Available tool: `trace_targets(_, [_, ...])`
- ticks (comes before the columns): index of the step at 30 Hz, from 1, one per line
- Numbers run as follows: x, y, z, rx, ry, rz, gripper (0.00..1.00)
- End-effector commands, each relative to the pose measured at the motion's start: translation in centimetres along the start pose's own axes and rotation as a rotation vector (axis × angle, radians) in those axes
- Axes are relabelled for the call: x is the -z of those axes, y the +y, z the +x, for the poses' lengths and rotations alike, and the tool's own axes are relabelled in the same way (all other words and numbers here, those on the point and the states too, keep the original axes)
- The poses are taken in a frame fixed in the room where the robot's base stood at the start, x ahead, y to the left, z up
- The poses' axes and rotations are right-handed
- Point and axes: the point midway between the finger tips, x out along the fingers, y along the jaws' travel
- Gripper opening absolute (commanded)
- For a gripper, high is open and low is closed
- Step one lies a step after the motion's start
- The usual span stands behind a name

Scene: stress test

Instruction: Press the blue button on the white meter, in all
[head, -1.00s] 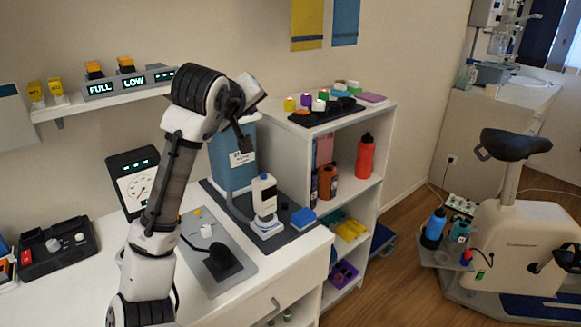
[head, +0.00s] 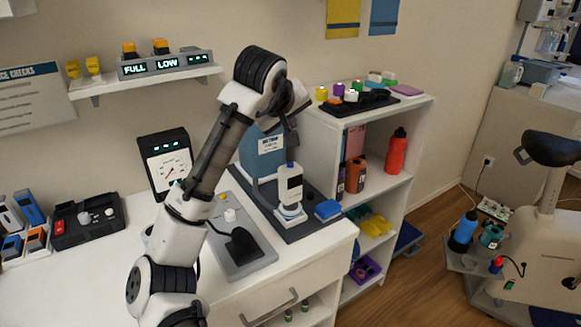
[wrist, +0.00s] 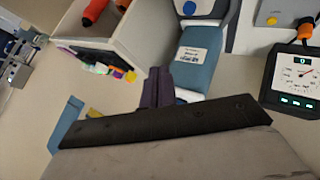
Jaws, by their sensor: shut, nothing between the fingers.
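My gripper (head: 292,152) is shut and empty, just above the meter's top in the head view. I cannot tell whether they touch. In the wrist view my shut fingers (wrist: 157,88) point toward the labelled blue container (wrist: 196,62). At the top edge of that view is a cut-off white and blue part with a round blue button (wrist: 188,7).
A blue block (head: 327,210) lies right of the meter. A gauge with a dial (head: 168,167) and a grey tray (head: 247,262) with a black paddle are to the left. A white shelf unit (head: 410,107) with bottles stands close on the right.

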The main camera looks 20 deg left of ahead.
Motion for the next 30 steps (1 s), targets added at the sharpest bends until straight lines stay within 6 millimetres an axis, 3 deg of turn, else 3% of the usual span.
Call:
trace_targets(12, [-3.2, -3.1, 4.3, -0.001, -0.002, -0.001, 0.0])
trace_targets(30, [-3.5, -3.5, 4.9, -0.001, 0.0, 0.0, 0.0])
